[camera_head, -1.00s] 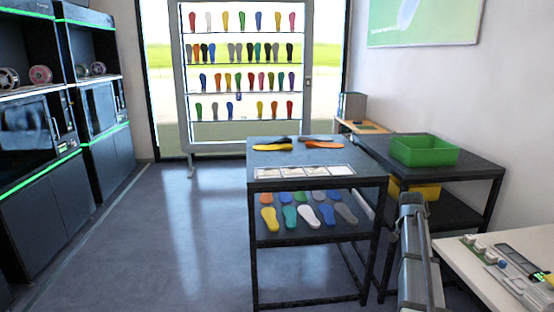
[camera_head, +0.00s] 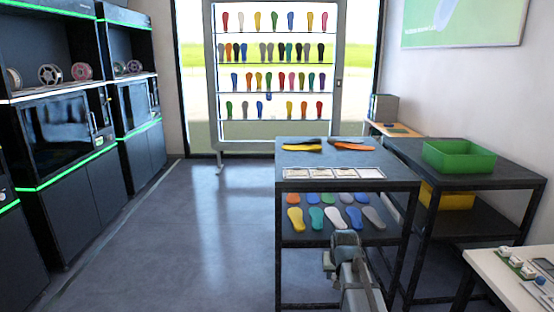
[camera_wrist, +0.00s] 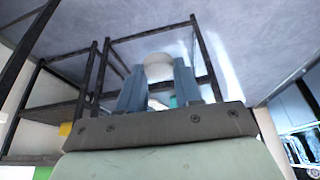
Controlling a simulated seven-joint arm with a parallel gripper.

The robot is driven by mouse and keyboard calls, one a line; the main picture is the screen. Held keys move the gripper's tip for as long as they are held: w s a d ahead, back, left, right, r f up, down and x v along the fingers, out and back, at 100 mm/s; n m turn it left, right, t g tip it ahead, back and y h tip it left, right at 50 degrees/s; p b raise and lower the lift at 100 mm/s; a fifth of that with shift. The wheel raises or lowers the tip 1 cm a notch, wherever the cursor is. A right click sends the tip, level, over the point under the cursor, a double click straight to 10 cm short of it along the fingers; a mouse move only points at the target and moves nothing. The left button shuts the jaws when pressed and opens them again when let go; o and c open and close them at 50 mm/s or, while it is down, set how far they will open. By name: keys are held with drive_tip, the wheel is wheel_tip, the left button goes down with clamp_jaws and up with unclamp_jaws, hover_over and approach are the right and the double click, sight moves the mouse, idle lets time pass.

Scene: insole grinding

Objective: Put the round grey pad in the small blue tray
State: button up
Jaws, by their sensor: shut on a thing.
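In the wrist view the two blue-grey fingers of my gripper (camera_wrist: 158,80) stand upright, shut on a pale grey rounded thing, which looks like the round grey pad (camera_wrist: 158,68). The pad sits between the fingertips, its upper edge showing above them. In the head view my arm reaches up from the bottom, in front of the dark table, but the fingers and pad cannot be made out there. I see no small blue tray in either view.
A dark two-level table (camera_head: 345,158) holds several insoles and a row of white cards, with more insoles below. On the right, another dark table bears a green bin (camera_head: 458,157), above a yellow bin (camera_head: 447,196). A white bench (camera_head: 510,285) stands at bottom right. Open floor lies left.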

drive_tip(key=s+d+r+m+h, duration=0.1)
drive_tip(key=s+d+r+m, duration=0.15)
drive_tip(key=r, duration=0.95)
drive_tip(key=s+d+r+m+g+h, duration=0.1)
drive_tip(key=s+d+r+m, duration=0.1)
drive_tip(key=d, duration=0.5)
drive_tip(key=s+d+r+m, duration=0.1)
drive_tip(key=s+d+m, duration=0.1)
drive_tip(key=d, duration=0.6)
drive_tip(key=s+d+f+m+g+h, duration=0.15)
drive_tip(key=s+d, duration=0.45)
drive_tip(key=d, duration=0.8)
drive_tip(key=s+d+m, duration=0.3)
drive_tip(key=s+d, duration=0.3)
drive_tip(key=d, duration=0.9)
drive_tip(key=s+d+f+m+g, duration=0.2)
drive_tip(key=s+d+m, duration=0.3)
drive_tip(key=s+d, duration=1)
drive_tip(key=s+d+f+m+g, duration=0.2)
drive_tip(key=s+d+m, duration=0.3)
drive_tip(key=s+d, duration=1.1)
drive_tip(key=d+f, duration=0.1)
drive_tip(key=d, duration=0.6)
drive_tip(key=shift+s+d+m, duration=0.2)
drive_tip(key=shift+m, duration=0.2)
wheel_tip(320, 180, down, 9)
drive_tip(key=shift+r, duration=0.1)
